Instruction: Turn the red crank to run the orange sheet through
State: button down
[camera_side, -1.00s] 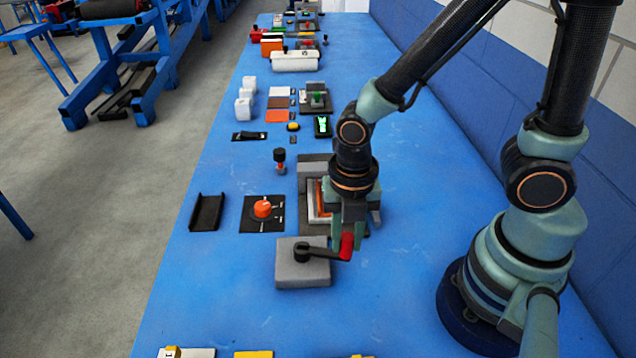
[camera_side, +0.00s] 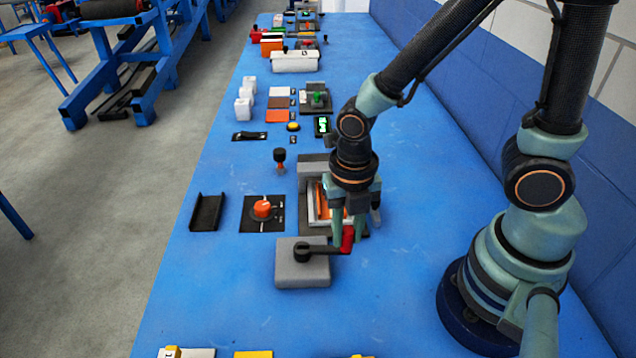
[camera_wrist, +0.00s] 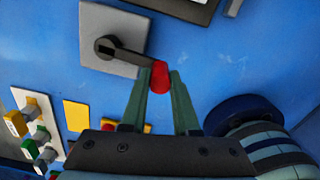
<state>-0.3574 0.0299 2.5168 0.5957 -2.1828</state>
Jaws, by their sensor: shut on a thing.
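The red crank handle (camera_side: 347,240) stands at the end of a black arm (camera_side: 325,249) on a grey block (camera_side: 302,276). The arm points right in the side view. My gripper (camera_side: 341,236) reaches down from above with its fingers around the red handle. The wrist view shows the red handle (camera_wrist: 160,77) between the green fingertips (camera_wrist: 163,78). The orange sheet (camera_side: 322,200) lies in a white-edged frame on a dark base behind the crank block, partly hidden by my gripper.
An orange knob (camera_side: 263,208) on a black plate and a black channel (camera_side: 207,212) lie to the left. A small black-and-red post (camera_side: 280,160) stands behind. Yellow and white pieces (camera_side: 253,354) lie at the front edge.

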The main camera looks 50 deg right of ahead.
jog(key=shift+w+d+n, duration=0.25)
jog(key=shift+w+n, duration=0.05)
jog(key=shift+n, duration=0.2)
jog(key=c, duration=0.7)
grip_release()
jog(key=shift+o, duration=0.2)
notch_tip(320, 180, up, 12)
